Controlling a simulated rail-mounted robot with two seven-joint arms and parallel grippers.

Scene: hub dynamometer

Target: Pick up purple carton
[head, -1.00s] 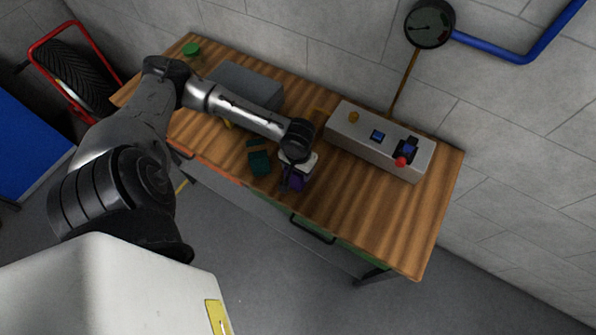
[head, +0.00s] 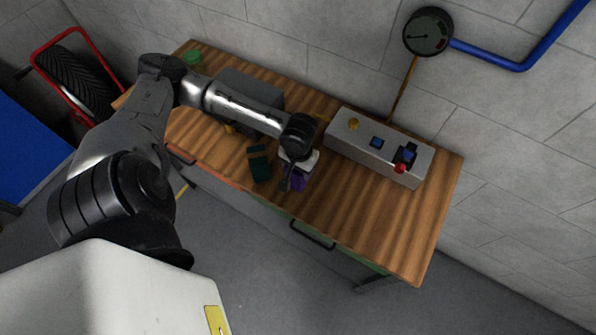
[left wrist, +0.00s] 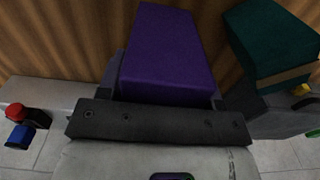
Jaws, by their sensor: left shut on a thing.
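The purple carton (head: 299,181) is near the front edge of the wooden workbench in the head view, partly hidden by my left gripper (head: 290,184). In the left wrist view the carton (left wrist: 160,55) fills the middle, between the fingers of my left gripper (left wrist: 166,98). The gripper is shut on the carton. I cannot tell whether the carton touches the bench or is just above it. My right gripper is not in view.
A dark green box (head: 259,164) with a tan band stands just left of the carton. A grey control box (head: 376,146) with a red button is behind at the right. A grey case (head: 250,88) lies behind the arm. The bench's right part (head: 390,225) is clear.

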